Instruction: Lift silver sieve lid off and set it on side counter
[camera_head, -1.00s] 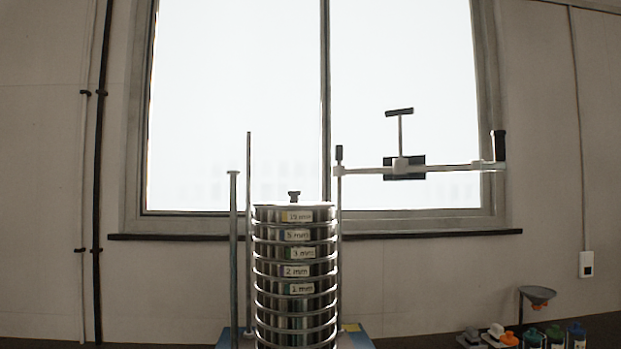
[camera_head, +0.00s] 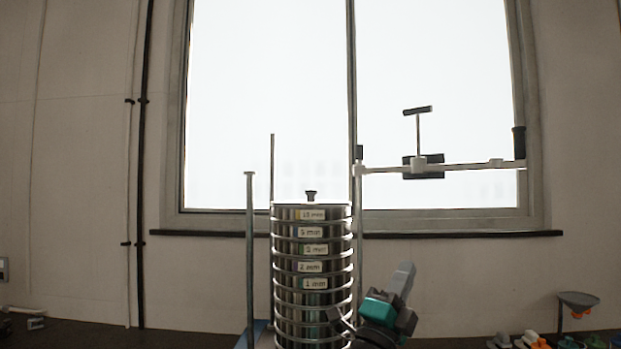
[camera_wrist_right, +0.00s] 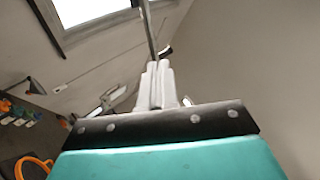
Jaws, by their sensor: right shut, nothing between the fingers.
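The silver sieve lid (camera_head: 331,205) rests flat on top of the upright sieve stack (camera_head: 312,250), with a small dark knob (camera_head: 311,195) at its centre. My right gripper (camera_head: 404,272) is to the right of the stack, below lid height and apart from the lid. Its pale fingers are shut and empty, and they also show in the wrist view (camera_wrist_right: 155,85). The lid cannot be made out in the wrist view. My left gripper is not in view.
Thin rods (camera_head: 250,260) stand beside the stack. A clamp arm (camera_head: 440,167) with a T-handle (camera_head: 418,135) reaches right from a post (camera_head: 358,230), above my right gripper. A funnel (camera_head: 577,299) and several small coloured items stand on the dark counter at far right.

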